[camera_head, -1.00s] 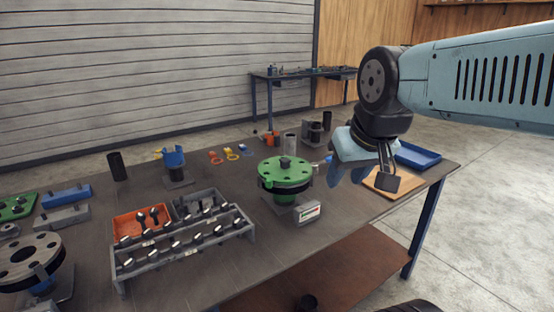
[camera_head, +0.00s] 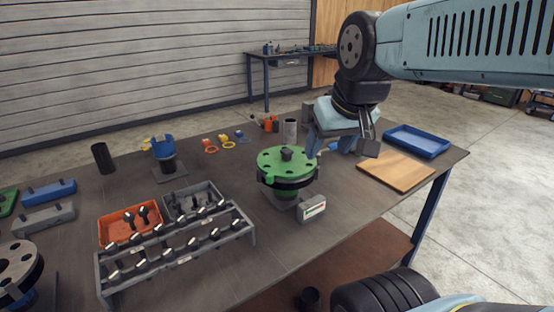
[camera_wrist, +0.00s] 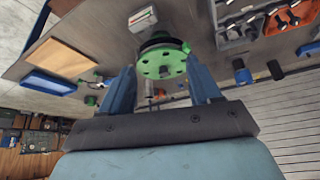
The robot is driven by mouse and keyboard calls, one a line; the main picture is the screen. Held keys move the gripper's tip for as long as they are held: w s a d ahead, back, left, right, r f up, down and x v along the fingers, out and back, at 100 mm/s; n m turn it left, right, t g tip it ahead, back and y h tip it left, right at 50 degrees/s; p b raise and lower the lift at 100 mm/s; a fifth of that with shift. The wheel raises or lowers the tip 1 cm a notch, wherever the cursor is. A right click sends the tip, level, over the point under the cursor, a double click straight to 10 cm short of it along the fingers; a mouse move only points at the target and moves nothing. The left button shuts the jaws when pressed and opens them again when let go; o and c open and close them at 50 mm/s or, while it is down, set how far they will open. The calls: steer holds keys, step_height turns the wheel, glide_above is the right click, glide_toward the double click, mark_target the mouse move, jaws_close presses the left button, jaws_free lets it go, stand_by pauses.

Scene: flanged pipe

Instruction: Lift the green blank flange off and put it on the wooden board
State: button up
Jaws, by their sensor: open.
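The green blank flange (camera_head: 286,164) sits on top of a dark pipe flange on a stand on the bench, with a dark knob at its centre. My gripper (camera_head: 332,152) is above the bench just right of and behind the flange, fingers pointing down, apart from it. In the wrist view the flange (camera_wrist: 160,62) shows beyond and between my two open, empty fingers (camera_wrist: 160,88). The wooden board (camera_head: 412,174) lies flat and bare at the right end of the bench; it also shows in the wrist view (camera_wrist: 62,58).
A blue tray (camera_head: 416,142) lies behind the board. A small box with a label (camera_head: 312,208) stands in front of the flange. A grey rack of bolts (camera_head: 175,250) and an orange bin (camera_head: 128,224) are to the left. A grey cylinder (camera_head: 290,131) stands behind the flange.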

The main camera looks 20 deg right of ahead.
steer(key=w+d+n, duration=0.2)
steer(key=w, duration=0.9)
steer(key=n+g+y, duration=0.1)
glide_toward(287, 151)
steer(key=f, duration=0.2)
steer(key=w+f, duration=0.1)
steer(key=shift+w+d+f, duration=0.1)
steer(key=shift+d+f, duration=0.15)
steer(key=shift+d, duration=0.15)
steer(key=w+f, duration=0.1)
steer(key=a+f, duration=0.1)
steer(key=f, duration=0.1)
steer(key=shift+w+a, duration=0.1)
steer(key=shift+w, duration=0.3)
steer(key=shift+x, duration=0.8)
steer(key=shift+c, duration=0.5)
jaws_close()
